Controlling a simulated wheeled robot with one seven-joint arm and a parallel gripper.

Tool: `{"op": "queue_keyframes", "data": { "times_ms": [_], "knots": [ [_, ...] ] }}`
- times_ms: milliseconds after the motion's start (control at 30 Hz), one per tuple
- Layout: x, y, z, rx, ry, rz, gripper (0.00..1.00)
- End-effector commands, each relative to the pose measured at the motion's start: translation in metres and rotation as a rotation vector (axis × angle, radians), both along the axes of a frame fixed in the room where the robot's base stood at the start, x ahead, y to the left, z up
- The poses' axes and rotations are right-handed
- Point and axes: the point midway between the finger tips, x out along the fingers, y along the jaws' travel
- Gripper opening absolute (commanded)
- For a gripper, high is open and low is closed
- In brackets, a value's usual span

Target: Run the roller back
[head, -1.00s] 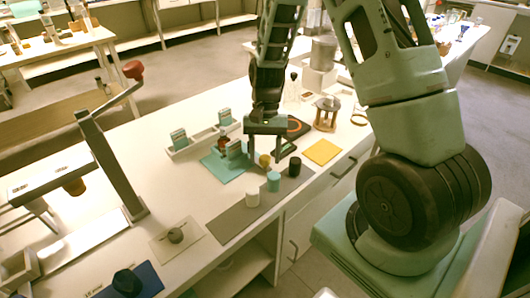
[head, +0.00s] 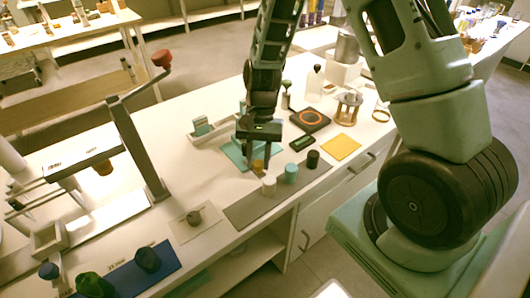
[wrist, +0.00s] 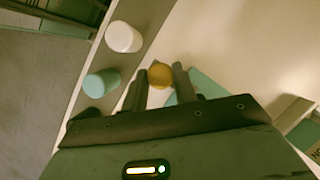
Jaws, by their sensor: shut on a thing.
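A small amber round-topped piece, taken as the roller, (head: 257,166) is between my gripper's fingertips (head: 256,168), low over the bench near the teal mat (head: 232,153). In the wrist view the amber piece (wrist: 160,75) sits between the two dark fingers (wrist: 160,82), which are close on it. Its lower part is hidden, so I cannot tell whether it touches the bench. A white cylinder (head: 269,186), a teal cylinder (head: 291,174) and a black cylinder (head: 313,159) stand in a row on the grey strip (head: 240,212), the white one closest to my gripper.
A yellow pad (head: 341,147), a dark plate with an orange ring (head: 310,118) and a wooden stand (head: 347,108) are to the right. A lever frame with a red knob (head: 162,57) rises at left.

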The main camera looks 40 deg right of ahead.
Motion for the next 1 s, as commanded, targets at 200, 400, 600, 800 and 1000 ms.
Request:
{"op": "queue_keyframes", "data": {
  "times_ms": [200,400,600,800,1000],
  "knots": [
    [0.001,0.004,0.001,0.006,-0.001,0.002,0.45],
    [0.000,0.003,0.000,0.004,-0.001,0.002,0.50],
    [0.002,0.001,0.005,0.003,-0.003,0.002,0.50],
    [0.012,-0.007,0.036,0.002,-0.007,0.000,0.50],
    [0.025,-0.020,0.079,0.002,-0.008,0.001,0.50]
  ]
}}
